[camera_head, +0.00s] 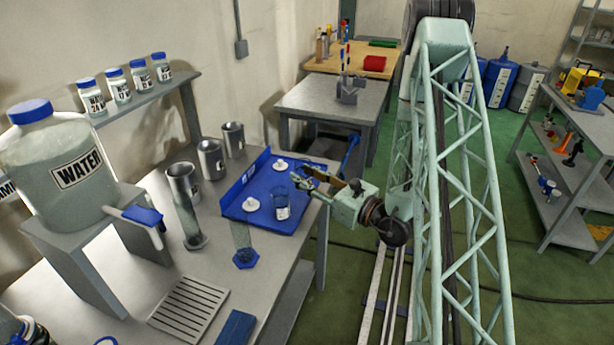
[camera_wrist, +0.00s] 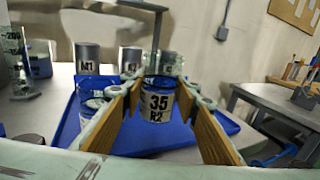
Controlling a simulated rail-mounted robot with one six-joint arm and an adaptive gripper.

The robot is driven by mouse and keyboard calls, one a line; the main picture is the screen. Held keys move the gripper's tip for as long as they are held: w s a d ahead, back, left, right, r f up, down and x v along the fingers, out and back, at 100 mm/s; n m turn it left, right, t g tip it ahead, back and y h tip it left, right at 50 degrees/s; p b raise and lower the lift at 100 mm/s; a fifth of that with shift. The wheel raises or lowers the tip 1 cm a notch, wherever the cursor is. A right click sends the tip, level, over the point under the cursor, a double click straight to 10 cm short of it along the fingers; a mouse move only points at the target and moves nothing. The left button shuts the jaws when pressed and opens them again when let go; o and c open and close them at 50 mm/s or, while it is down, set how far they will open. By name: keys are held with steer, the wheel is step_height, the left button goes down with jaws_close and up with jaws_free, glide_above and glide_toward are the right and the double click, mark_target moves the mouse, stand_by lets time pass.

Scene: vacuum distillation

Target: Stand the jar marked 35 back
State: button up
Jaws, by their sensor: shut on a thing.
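The jar marked 35 R2 (camera_wrist: 157,105) is upright between my gripper's fingertips (camera_wrist: 155,92) in the wrist view, its black-on-white label facing me. My gripper (camera_head: 302,181) is shut on it, over the right part of the blue tray (camera_head: 240,183) in the head view. There the fingers hide the held jar or blend with it. I cannot tell whether its base touches the tray (camera_wrist: 190,137). A clear labelled vessel (camera_head: 282,206) stands on the tray just below my fingertips in the head view. A labelled jar (camera_wrist: 92,107) is left of my gripper in the wrist view.
Two white pieces (camera_head: 251,204) (camera_head: 281,165) sit on the tray. A cylinder with a blue base (camera_head: 243,250) stands in front of it. Metal cans (camera_head: 211,158) stand behind. A shelf (camera_head: 150,98) holds several lidded jars. The grey table (camera_head: 345,100) lies beyond the bench.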

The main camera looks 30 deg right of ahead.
steer(key=shift+s+d+f, duration=0.25)
steer(key=shift+s+d, duration=0.15)
steer(key=shift+d, duration=0.05)
steer(key=shift+w, duration=0.1)
steer(key=w+d, duration=0.2)
steer(key=w, duration=0.2)
steer(key=w+d+f+b, duration=0.1)
steer(key=w+d, duration=0.1)
steer(key=w, duration=0.3)
steer(key=w+d+b, duration=0.1)
steer(key=w+d, duration=0.2)
steer(key=w, duration=0.1)
steer(key=shift+w+f, duration=0.15)
steer(key=shift+f, duration=0.05)
steer(key=shift+w+d+f, duration=0.2)
steer(key=shift+w, duration=0.2)
steer(key=shift+f+b, duration=0.5)
steer(key=shift+f, duration=1.1)
steer(key=shift+f, duration=0.15)
steer(key=o, duration=1)
steer(key=shift+c, duration=0.2)
